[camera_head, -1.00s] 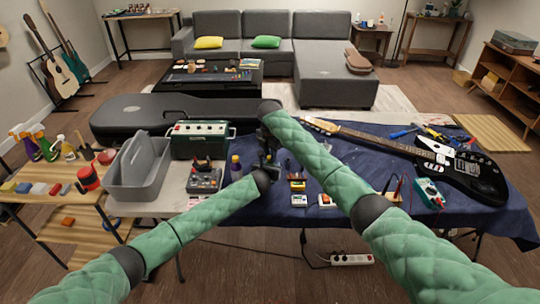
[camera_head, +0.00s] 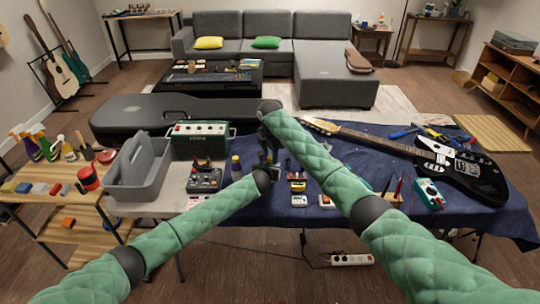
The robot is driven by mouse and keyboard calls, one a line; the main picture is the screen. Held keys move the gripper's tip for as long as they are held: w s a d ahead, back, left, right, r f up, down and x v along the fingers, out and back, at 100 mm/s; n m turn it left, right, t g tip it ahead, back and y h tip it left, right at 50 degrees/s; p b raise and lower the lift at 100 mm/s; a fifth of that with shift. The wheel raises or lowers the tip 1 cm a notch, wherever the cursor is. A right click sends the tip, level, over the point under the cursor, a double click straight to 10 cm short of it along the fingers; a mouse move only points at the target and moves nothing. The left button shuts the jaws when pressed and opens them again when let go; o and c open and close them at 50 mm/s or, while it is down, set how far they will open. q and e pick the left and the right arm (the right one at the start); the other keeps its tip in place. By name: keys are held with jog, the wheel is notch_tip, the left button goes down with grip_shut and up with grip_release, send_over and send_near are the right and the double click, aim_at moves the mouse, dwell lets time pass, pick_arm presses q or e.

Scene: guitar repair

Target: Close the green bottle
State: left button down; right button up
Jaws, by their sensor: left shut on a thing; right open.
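My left gripper (camera_head: 267,166) is at the middle of the view, above the near part of the blue-covered table, with its arm coming in from the left. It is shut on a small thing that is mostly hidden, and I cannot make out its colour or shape. My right gripper (camera_head: 266,139) is open just above it, pointing down, partly hidden by its own wrist. I cannot pick out the green bottle or its cap between the two grippers. A small dark bottle (camera_head: 236,170) stands on the table just left of my grippers.
A grey tool caddy (camera_head: 135,172) and a green amplifier (camera_head: 199,141) stand left on the table. A black guitar (camera_head: 466,172) lies at the right. Small pedals (camera_head: 299,200) sit near the front. Several spray bottles (camera_head: 45,146) stand on the left side shelf.

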jog(key=shift+r, duration=2.1)
jog(key=shift+c, duration=1.2)
jog(key=shift+a+r, duration=0.1)
jog(key=shift+r, duration=0.15)
jog(key=shift+c, duration=0.3)
jog(key=shift+r+n, duration=1)
jog(key=shift+r, duration=0.5)
jog(key=shift+f, duration=4.05)
